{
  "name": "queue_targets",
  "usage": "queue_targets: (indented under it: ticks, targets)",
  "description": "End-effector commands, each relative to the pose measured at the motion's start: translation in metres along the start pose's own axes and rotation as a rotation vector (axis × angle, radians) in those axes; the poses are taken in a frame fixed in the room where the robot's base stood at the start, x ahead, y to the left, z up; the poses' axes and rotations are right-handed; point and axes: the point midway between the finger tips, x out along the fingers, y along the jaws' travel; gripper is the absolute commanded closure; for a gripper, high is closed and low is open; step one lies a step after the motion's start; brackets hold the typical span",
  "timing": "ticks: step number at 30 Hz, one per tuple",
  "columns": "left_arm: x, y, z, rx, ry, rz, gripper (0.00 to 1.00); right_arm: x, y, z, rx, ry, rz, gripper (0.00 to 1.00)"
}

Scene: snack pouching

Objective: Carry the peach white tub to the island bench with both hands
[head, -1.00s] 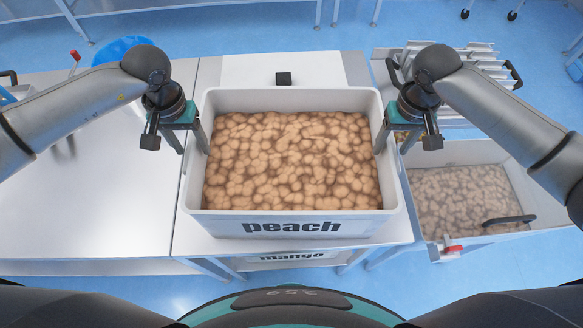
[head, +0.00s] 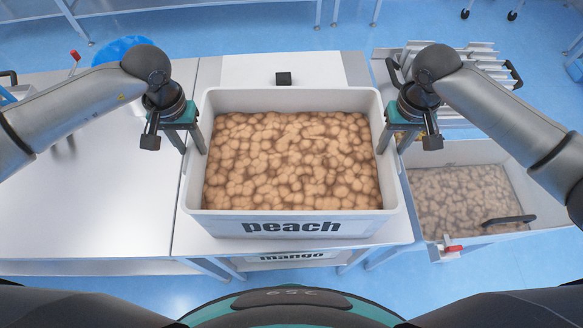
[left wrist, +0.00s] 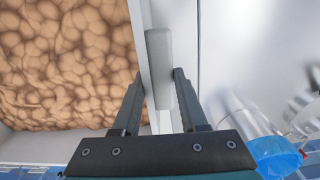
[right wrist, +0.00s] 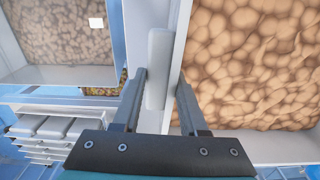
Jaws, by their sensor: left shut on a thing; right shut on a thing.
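The white tub labelled "peach" (head: 290,224) is full of round tan pieces (head: 290,160). It sits upright on a white table in the middle of the head view. My left gripper (head: 198,141) is shut on the tub's left side wall, one finger inside and one outside, as the left wrist view (left wrist: 157,85) shows. My right gripper (head: 388,141) is shut on the right side wall in the same way, also seen in the right wrist view (right wrist: 160,90). The island bench cannot be told apart by name here.
A "mango" tub (head: 292,257) sits below the peach tub. A larger grey bin (head: 540,205) of tan pieces stands at the right, with metal racks (head: 455,60) behind it. A small black block (head: 283,79) is behind the tub.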

Motion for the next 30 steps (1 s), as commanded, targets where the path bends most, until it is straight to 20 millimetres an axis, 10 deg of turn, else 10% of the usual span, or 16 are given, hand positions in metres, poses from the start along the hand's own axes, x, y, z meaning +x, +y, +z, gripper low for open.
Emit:
queue_targets:
  ticks: [30]
  targets:
    - [-0.011, 0.000, -0.003, -0.002, 0.008, 0.004, 1.00, -0.011, 0.001, -0.003, 0.002, 0.009, -0.002, 1.00]
